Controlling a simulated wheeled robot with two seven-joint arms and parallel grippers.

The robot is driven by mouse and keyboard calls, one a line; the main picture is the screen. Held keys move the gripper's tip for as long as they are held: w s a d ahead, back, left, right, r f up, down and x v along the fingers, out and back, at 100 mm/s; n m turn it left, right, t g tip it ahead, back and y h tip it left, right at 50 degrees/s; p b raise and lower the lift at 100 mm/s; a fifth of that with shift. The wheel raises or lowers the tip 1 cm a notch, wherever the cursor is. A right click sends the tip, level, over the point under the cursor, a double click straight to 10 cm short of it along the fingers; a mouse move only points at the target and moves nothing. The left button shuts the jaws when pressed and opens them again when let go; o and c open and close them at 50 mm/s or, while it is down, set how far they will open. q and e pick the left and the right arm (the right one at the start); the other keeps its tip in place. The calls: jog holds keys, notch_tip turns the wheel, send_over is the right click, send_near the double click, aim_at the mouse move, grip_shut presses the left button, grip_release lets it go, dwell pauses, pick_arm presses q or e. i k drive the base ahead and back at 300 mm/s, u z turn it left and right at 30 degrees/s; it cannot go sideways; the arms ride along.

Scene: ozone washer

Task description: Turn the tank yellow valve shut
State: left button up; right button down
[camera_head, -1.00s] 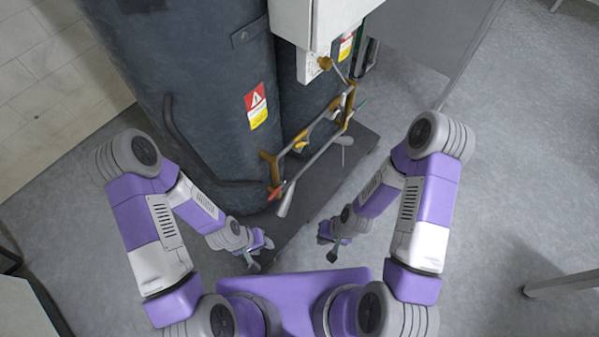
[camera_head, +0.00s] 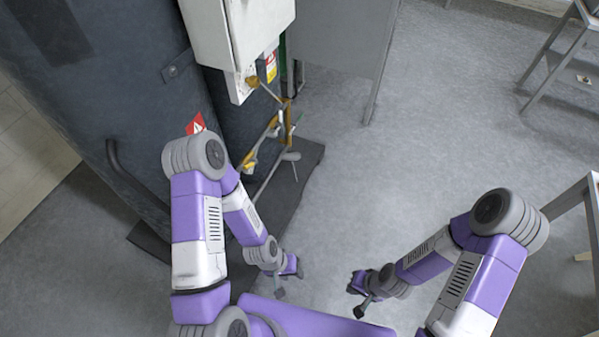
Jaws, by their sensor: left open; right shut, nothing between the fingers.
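The dark tank (camera_head: 115,85) fills the upper left, with a second dark tank (camera_head: 228,105) behind it. My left arm hides the pipework's near end. My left gripper (camera_head: 288,279) is open and empty, below and nearer than the pipework, apart from it. My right gripper (camera_head: 359,297) is shut and empty over bare floor, farther right.
A light grey box (camera_head: 235,35) hangs above the pipework. A dark base plate (camera_head: 287,190) lies under the tanks. A grey panel (camera_head: 350,35) stands behind. Tables or stands (camera_head: 560,55) are at the right edge. The floor (camera_head: 430,130) in the middle is clear.

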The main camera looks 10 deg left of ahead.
aim_at(253, 162)
jog(key=z, duration=0.55)
jog(key=k, duration=0.85)
jog(key=u, duration=1.8)
jog(key=i, duration=1)
jog(key=u, duration=0.05)
